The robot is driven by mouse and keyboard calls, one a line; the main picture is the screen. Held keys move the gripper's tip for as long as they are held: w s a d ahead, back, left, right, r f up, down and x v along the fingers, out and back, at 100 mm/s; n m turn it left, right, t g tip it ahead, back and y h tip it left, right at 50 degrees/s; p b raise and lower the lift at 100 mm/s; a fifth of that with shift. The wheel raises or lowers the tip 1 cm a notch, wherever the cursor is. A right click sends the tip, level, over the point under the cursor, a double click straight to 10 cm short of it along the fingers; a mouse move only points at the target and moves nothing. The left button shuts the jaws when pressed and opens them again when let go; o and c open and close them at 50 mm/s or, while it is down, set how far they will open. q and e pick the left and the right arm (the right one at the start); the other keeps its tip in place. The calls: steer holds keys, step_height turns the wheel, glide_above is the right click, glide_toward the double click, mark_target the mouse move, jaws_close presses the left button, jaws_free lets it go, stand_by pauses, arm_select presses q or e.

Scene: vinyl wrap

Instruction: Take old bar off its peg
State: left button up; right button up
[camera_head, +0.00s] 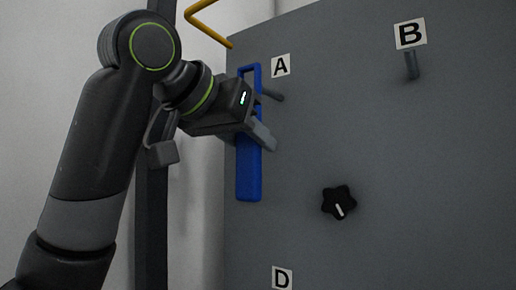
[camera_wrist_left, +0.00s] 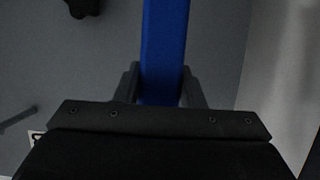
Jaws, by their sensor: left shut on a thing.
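The blue bar (camera_head: 248,175) is long and flat, hanging upright in front of the grey panel near its left edge, with a slot at its top. My left gripper (camera_head: 257,130) is shut on the bar's upper-middle part. In the left wrist view the blue bar (camera_wrist_left: 164,50) runs up between the two fingers (camera_wrist_left: 160,88). A grey peg (camera_head: 273,95) below label A (camera_head: 281,66) shows just right of the bar's upper end. My right gripper is not in view.
The grey panel (camera_head: 330,120) carries another peg (camera_head: 411,66) under label B (camera_head: 409,34), a black knob (camera_head: 339,202) and label D (camera_head: 282,277). A yellow bent rod (camera_head: 210,30) is at the upper left. The panel between knob and bar is clear.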

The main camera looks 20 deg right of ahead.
mark_target(244, 153)
arm_select(q)
steer(key=shift+s+a+b, duration=0.7)
steer(key=shift+s+a, duration=0.25)
steer(key=shift+a, duration=0.3)
steer(key=shift+s+a+b, duration=0.7)
steer(key=shift+s+a, duration=0.25)
steer(key=shift+a, duration=0.25)
steer(key=shift+s+a, duration=0.4)
steer(key=shift+a, duration=0.3)
steer(key=shift+d+r, duration=0.1)
steer(key=shift+r, duration=0.05)
